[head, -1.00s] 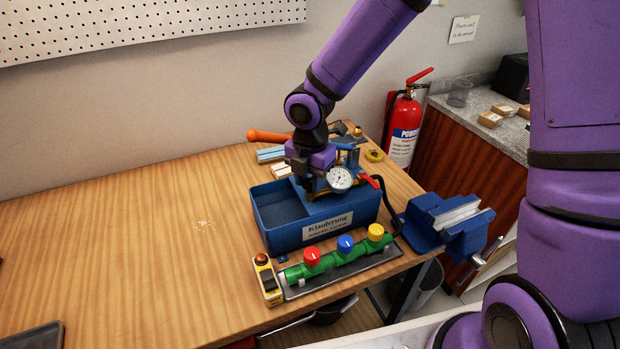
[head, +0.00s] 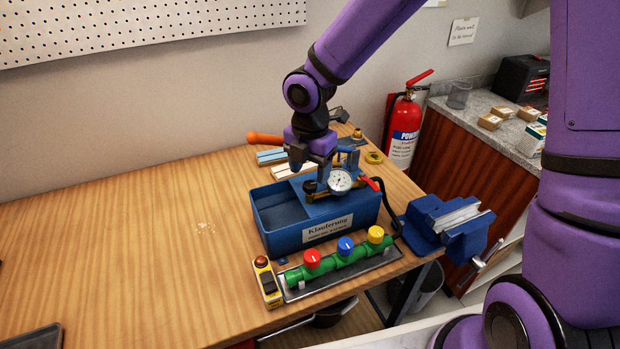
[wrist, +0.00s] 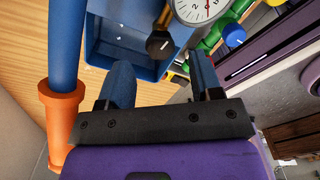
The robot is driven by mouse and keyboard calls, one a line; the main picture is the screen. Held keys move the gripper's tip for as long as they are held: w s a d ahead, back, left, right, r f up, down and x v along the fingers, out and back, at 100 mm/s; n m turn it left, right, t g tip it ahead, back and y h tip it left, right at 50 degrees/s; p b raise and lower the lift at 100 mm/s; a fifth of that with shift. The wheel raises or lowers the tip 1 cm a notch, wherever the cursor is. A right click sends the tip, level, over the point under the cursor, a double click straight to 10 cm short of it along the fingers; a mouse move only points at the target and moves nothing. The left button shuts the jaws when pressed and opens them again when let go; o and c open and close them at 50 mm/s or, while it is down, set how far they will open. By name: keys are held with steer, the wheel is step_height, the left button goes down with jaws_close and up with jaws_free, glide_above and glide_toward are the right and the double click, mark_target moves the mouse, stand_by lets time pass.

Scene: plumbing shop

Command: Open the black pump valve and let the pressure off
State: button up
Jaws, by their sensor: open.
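The blue test pump (head: 268,235) stands on the bench, with a white pressure gauge (head: 340,180) on its brass fitting. The black valve knob (wrist: 159,44) shows in the wrist view on the brass stem beside the gauge (wrist: 205,8), with a white mark on its face. In the head view the knob (head: 310,187) is small and partly hidden below my gripper. My gripper (head: 311,171) is open and empty, above the knob. In the wrist view the fingers of my gripper (wrist: 162,72) point toward the knob, one to each side, apart from it. The gauge needle is too small to read.
The pump's lever with an orange handle (head: 266,138) passes left of my gripper. A green manifold with red, blue and yellow knobs (head: 345,259) lies in front. A blue vise (head: 450,222) stands right. The bench's left side (head: 130,250) is mostly clear.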

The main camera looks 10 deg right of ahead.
mark_target(310, 183)
step_height(310, 183, up, 7)
stand_by(0.3)
steer(key=s+d+r+m+t, duration=0.2)
steer(key=s+d+r+m, duration=0.6)
steer(key=m, duration=0.5)
steer(key=s+d+r+m+t, duration=0.3)
steer(key=s+d+r+m, duration=0.4)
steer(key=s+d+m, duration=0.4)
steer(key=s+m, duration=0.2)
steer(key=m, duration=0.1)
steer(key=shift+s+r, duration=0.15)
steer(key=shift+r, duration=0.25)
steer(key=shift+d, duration=0.1)
stand_by(0.4)
